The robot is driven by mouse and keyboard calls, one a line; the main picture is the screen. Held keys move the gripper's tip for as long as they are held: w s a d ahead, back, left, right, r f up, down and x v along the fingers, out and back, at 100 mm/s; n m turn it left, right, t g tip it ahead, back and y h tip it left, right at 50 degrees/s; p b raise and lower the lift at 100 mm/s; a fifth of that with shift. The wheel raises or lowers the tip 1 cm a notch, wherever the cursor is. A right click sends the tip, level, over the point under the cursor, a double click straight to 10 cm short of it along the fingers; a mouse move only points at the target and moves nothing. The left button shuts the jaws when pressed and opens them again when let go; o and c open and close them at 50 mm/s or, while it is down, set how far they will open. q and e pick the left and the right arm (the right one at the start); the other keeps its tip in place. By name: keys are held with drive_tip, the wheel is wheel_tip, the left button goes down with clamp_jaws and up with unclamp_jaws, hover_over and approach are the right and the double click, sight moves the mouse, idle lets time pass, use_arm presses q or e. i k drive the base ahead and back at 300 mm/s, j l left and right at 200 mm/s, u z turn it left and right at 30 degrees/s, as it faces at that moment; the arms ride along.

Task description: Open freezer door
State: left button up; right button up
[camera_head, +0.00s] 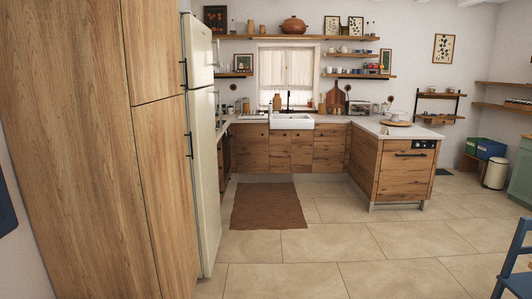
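A tall cream fridge-freezer (205,170) stands on the left, beyond the wooden tall cabinet, seen at a steep slant. It has a smaller upper door (198,50) and a longer lower door (205,190), with a seam between them. Both doors look shut. Thin handles show at their right edges, one by the upper door (217,52) and one by the lower door (219,108). Which door is the freezer's is not marked. Neither of my grippers is in view.
A wooden tall cabinet (70,150) with black handles fills the near left. The tiled floor (330,250) before the fridge is clear, apart from a flat brown rug (268,207). A wooden counter unit (405,175) stands right of centre. A blue chair (517,262) is at the right edge.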

sight(197, 42)
drive_tip(key=i, duration=3.4)
drive_tip(key=i+z, duration=0.15)
drive_tip(key=i, duration=0.3)
drive_tip(key=i+j+z, duration=0.1)
drive_tip(key=i, duration=0.35)
drive_tip(key=i+j+z, duration=0.15)
drive_tip(key=i, duration=0.25)
